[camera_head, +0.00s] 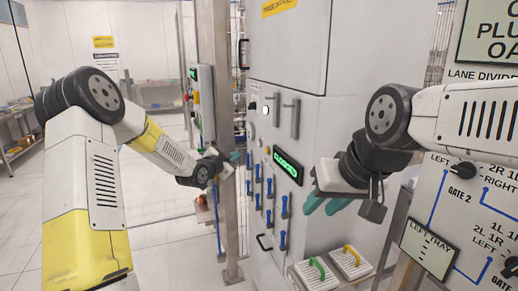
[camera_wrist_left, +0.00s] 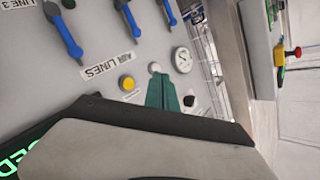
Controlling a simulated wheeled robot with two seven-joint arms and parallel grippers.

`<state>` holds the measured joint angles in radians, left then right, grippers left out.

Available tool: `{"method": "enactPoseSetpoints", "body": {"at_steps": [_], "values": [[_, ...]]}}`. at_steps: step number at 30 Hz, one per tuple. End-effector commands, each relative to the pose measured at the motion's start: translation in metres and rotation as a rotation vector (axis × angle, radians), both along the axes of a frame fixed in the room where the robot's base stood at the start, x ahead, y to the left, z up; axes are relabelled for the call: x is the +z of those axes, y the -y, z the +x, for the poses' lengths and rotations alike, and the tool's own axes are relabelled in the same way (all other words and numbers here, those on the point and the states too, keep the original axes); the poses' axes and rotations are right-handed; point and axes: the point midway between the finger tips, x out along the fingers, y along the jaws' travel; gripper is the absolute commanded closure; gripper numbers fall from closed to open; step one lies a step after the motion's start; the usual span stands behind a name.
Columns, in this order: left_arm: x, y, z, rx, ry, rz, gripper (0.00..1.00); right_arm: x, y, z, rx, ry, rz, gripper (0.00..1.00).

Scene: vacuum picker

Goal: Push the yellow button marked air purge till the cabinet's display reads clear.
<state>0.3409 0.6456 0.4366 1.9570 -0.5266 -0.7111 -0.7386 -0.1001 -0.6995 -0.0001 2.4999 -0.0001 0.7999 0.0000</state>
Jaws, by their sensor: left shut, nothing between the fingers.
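The cabinet (camera_head: 322,140) has a dark display (camera_head: 288,166) with green letters that seem to read "CLOGGED"; a few of its letters also show in the left wrist view (camera_wrist_left: 18,158). A round yellow button (camera_wrist_left: 127,83) sits on the panel in the left wrist view, beside a small label too blurred to read. My left gripper (camera_head: 233,157) is shut and empty. Its teal fingers (camera_wrist_left: 163,92) point at the panel, to the right of the yellow button, near a pale round knob (camera_wrist_left: 154,68). I cannot tell whether they touch the panel. My right gripper (camera_head: 325,201) is open and empty, in front of the cabinet.
Several blue-handled valves (camera_head: 284,207) line the panel; a gauge (camera_wrist_left: 182,59) and a black knob (camera_wrist_left: 189,101) are near my left fingers. A metal post (camera_head: 214,90) stands beside the left gripper. Two trays with green and yellow handles (camera_head: 349,263) sit below the right gripper.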

Motion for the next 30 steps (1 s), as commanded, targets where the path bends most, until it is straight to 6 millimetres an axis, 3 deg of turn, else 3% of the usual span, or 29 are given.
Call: {"method": "enactPoseSetpoints", "body": {"at_steps": [16, 30], "values": [[-0.001, 0.006, 0.004, -0.003, 0.013, -0.005, 1.0, 0.0, 0.0, 0.0, 0.0, 0.0, 0.0, 0.66], [-0.002, 0.064, 0.022, -0.004, 0.012, -0.006, 1.0, 0.0, 0.0, 0.0, 0.0, 0.0, 0.0, 0.66]]}}
